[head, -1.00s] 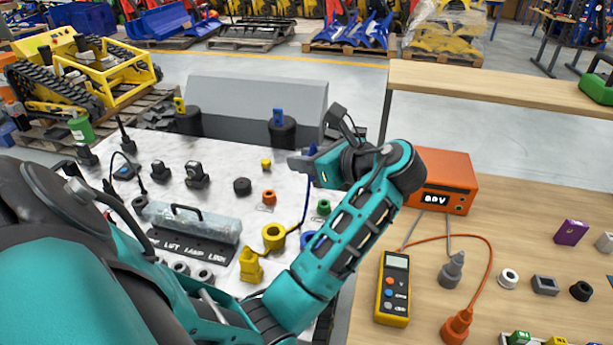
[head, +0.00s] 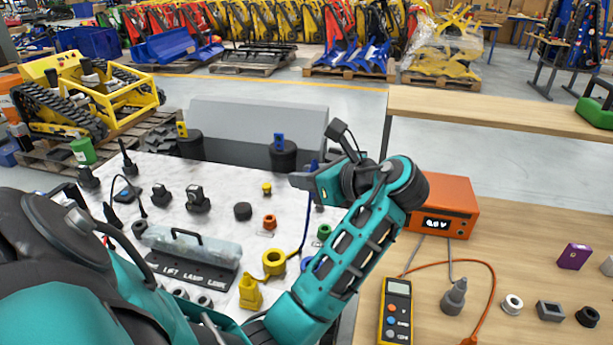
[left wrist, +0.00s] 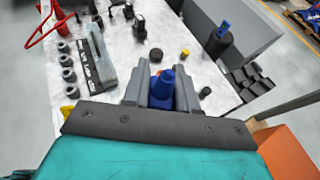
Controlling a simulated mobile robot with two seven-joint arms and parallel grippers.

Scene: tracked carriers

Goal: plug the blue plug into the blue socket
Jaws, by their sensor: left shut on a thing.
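The blue plug (left wrist: 162,88) is between the fingers of my left gripper (left wrist: 161,80) in the left wrist view, its narrow end pointing away from the palm. In the head view my left gripper (head: 303,181) is held above the white table. A bit of blue shows at its fingers and a blue cable (head: 307,208) hangs below. A small upright blue block (head: 279,140), which looks like the blue socket, stands on a dark cylinder behind the gripper; it also shows in the left wrist view (left wrist: 223,30). The plug and block are apart. My right gripper is out of view.
A similar yellow block (head: 181,130) stands on another dark cylinder to the left. A grey sloped box (head: 255,120) lies along the table's back. A yellow ring (head: 274,262), a lamp case (head: 190,248) and small parts lie below. An orange unit (head: 445,205) stands at right.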

